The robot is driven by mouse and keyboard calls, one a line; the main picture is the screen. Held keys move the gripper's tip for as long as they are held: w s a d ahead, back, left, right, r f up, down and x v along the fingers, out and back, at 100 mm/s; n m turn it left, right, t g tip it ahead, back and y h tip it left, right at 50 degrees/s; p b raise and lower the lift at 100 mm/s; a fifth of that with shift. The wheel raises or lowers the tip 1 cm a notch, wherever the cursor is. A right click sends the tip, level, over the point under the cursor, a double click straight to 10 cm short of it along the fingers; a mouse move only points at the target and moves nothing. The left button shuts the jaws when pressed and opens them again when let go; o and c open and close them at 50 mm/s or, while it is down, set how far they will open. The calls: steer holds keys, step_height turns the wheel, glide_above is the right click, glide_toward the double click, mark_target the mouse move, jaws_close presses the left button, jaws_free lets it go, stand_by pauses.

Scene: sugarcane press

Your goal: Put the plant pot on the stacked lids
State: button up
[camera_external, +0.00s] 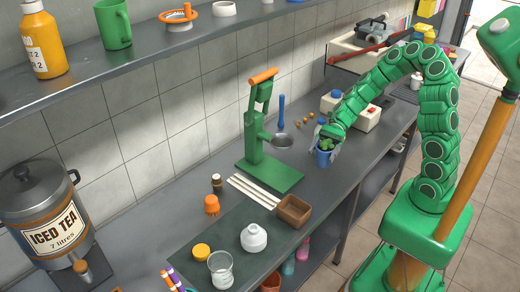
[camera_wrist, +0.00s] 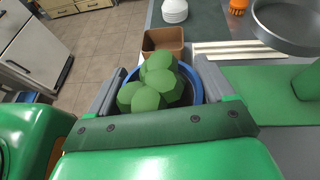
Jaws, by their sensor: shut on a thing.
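The plant pot (camera_external: 323,158) is blue with a rounded green plant. My gripper (camera_external: 328,146) is shut on it, near the front edge of the counter, to the right of the green press. In the wrist view the green plant (camera_wrist: 160,82) and blue rim sit between the two grey fingers. The pot looks roughly upright; whether its base touches the counter is hidden. A white, rounded stack, apparently the stacked lids (camera_external: 253,238), stands on the dark mat at the near end of the counter, apart from the pot. It also shows at the top of the wrist view (camera_wrist: 174,10).
The green press (camera_external: 258,150) with its grey pan (camera_external: 283,141) stands left of my gripper. A brown box (camera_external: 294,211) and pale sticks (camera_external: 253,191) lie between pot and lids. A glass (camera_external: 221,270), yellow lid (camera_external: 201,251) and orange item (camera_external: 211,205) surround the lids.

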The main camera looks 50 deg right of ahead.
steer(key=s+a+r, duration=0.3)
steer(key=a+r, duration=0.1)
steer(key=a, duration=0.6)
steer(key=s+a+r, duration=0.3)
steer(key=a, duration=0.7)
steer(key=s+a+r, duration=0.3)
steer(key=a+r, duration=0.1)
steer(key=a, duration=0.6)
glide_above(251, 231)
steer(key=shift+f, duration=6.55)
steer(key=o, duration=1.1)
steer(key=shift+f, duration=0.1)
steer(key=shift+o, duration=0.2)
